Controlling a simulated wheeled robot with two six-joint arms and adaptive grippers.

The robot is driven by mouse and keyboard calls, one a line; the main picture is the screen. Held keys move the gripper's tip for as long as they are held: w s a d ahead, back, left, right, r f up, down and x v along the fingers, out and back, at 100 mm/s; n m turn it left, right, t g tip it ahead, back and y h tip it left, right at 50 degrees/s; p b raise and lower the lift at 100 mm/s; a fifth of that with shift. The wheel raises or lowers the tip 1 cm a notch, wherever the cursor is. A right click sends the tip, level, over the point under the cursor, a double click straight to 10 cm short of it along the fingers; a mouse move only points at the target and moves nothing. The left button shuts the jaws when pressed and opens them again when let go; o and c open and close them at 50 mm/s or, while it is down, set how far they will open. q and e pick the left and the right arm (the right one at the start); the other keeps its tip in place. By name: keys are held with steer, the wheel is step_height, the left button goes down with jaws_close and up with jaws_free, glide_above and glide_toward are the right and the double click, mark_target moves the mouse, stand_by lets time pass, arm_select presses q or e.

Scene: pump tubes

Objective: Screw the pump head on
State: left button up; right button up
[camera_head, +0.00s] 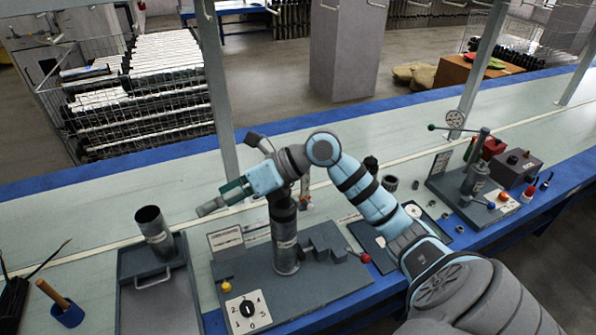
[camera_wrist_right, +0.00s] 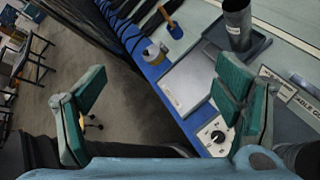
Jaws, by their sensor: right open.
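A dark upright pump tube (camera_head: 285,240) stands in the grey fixture (camera_head: 345,290) in the middle of the bench. My right arm crosses in front of its top, so I cannot tell what sits on it. A separate pump head cannot be made out for certain. My right gripper (camera_head: 222,197) is up and to the left of this tube, pointing left, clear of it. In the right wrist view, its green-padded fingers (camera_wrist_right: 160,80) are wide apart with nothing between them. My left gripper is not in view.
An open hollow tube (camera_head: 153,235) stands in a grey tray (camera_head: 125,300) at left; the same tube shows in the wrist view (camera_wrist_right: 238,28). A dial plate (camera_head: 247,311) is on the fixture's front. A gauge stand (camera_head: 476,180) is at right. The rear bench strip is clear.

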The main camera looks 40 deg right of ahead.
steer(key=d+f+g+h, duration=0.1)
steer(key=d+f+h, duration=0.1)
steer(key=d+h, duration=0.5)
steer(key=m+g+h+b, duration=0.2)
glide_toward(283, 203)
steer(key=d+f, duration=0.1)
steer(key=x, duration=0.7)
steer(key=w+x, duration=0.1)
steer(key=x, duration=0.3)
steer(key=shift+w+d+f, duration=0.15)
steer(key=c, duration=1.4)
steer(key=o, duration=0.7)
steer(key=c, duration=0.6)
